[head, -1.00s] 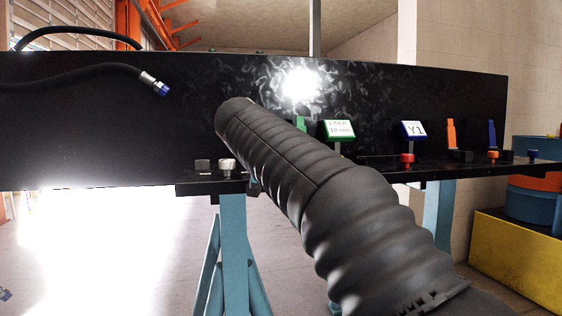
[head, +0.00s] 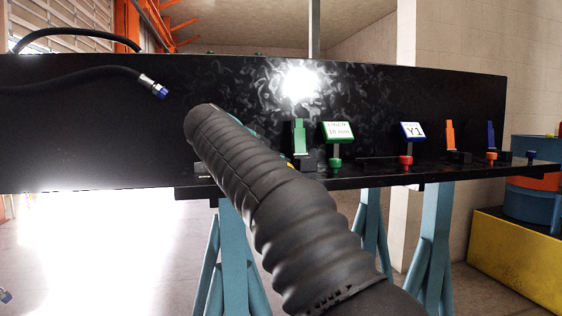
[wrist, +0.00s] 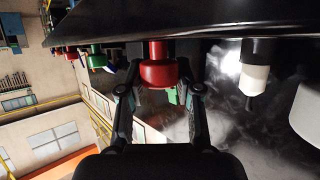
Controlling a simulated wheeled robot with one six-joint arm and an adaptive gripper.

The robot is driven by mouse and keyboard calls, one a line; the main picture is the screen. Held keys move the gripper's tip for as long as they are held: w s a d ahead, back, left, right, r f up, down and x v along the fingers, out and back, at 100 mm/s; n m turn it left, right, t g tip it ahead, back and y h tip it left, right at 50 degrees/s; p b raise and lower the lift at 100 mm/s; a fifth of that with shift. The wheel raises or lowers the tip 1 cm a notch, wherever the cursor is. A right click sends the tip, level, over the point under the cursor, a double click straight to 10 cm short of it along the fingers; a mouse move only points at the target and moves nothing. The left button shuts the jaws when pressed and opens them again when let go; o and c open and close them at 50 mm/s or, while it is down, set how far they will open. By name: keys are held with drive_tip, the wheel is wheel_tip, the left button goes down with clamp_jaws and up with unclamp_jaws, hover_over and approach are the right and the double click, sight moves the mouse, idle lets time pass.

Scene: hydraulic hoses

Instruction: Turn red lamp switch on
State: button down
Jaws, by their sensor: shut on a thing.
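A red switch knob (wrist: 158,72) hangs from a short red stem under the dark ledge in the wrist view, which is turned over. My gripper (wrist: 160,80) has a finger on each side of the knob and is shut on it. In the head view my dark ribbed arm covers the gripper and this knob. Whether the switch is on or off cannot be told.
The black panel carries a green lever (head: 299,138), a green-framed sign (head: 337,132), a Y1 sign (head: 412,131), another red knob (head: 405,162), and orange (head: 450,135) and blue (head: 491,135) levers. A white-tipped part (wrist: 254,80) is beside my gripper.

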drive_tip(key=shift+a+f, duration=0.1)
drive_tip(key=shift+a, duration=0.05)
drive_tip(key=c, duration=0.8)
unclamp_jaws()
drive_tip(key=shift+a, duration=0.2)
drive_tip(key=shift+o, duration=0.2)
drive_tip(key=shift+d, duration=0.2)
drive_tip(key=v, duration=1.2)
